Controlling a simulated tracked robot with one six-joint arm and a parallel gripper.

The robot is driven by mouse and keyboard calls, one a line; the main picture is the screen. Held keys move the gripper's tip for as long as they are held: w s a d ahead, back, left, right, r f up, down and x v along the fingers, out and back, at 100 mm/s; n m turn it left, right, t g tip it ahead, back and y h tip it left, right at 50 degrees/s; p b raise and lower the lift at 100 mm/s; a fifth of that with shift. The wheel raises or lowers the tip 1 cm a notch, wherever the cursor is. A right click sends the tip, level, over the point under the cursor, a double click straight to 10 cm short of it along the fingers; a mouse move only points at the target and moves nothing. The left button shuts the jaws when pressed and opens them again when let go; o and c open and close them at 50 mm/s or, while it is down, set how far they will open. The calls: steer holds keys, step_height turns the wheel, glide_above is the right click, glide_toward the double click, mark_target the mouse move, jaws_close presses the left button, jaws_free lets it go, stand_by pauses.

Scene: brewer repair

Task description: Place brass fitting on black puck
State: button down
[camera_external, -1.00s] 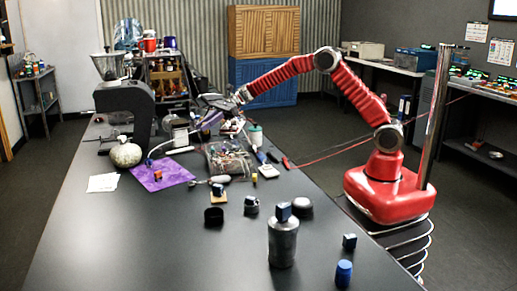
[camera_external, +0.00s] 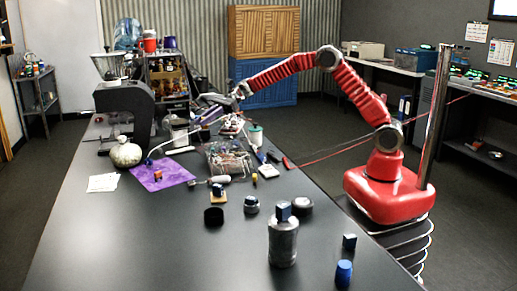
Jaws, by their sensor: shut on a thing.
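My gripper (camera_external: 212,105) is at the far end of the red arm, above the far part of the black table, between the grinder and the white-lidded cup. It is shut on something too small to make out. I cannot pick out the brass fitting with certainty. A short black round piece (camera_external: 214,217) stands on the near middle of the table, well toward the camera from my gripper. A low dark round piece with a grey top (camera_external: 302,206) sits to its right. I cannot tell for sure which is the black puck.
A clear-sided frame with wires (camera_external: 229,160) stands mid-table. A grey bottle with a blue block on top (camera_external: 283,243) is at the front right. A purple mat (camera_external: 165,177) and a black grinder (camera_external: 125,107) are at left. The front left of the table is clear.

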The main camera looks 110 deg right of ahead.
steer(key=r, duration=0.9)
steer(key=shift+a, duration=0.2)
steer(key=a+n+g+y, duration=0.4)
steer(key=a+n+y, duration=0.15)
steer(key=a, duration=2.25)
steer(key=s+a+n+g+y, duration=0.1)
steer(key=s+a+n+g, duration=0.2)
steer(key=s+a, duration=0.5)
steer(key=s+a+n+g+y, duration=0.1)
steer(key=s+a+n+g, duration=0.2)
steer(key=a, duration=0.9)
steer(key=s+a+n+g+y, duration=0.1)
steer(key=s+a+n+g, duration=0.15)
steer(key=s+a, duration=0.6)
steer(key=shift+m+h, duration=0.25)
steer(key=shift+m, duration=0.05)
steer(key=f, duration=0.1)
steer(key=w+f, duration=0.1)
steer(key=f, duration=0.1)
steer(key=a+f, duration=0.1)
steer(key=f, duration=0.1)
steer(key=shift+w+f, duration=0.1)
steer(key=shift+w, duration=0.15)
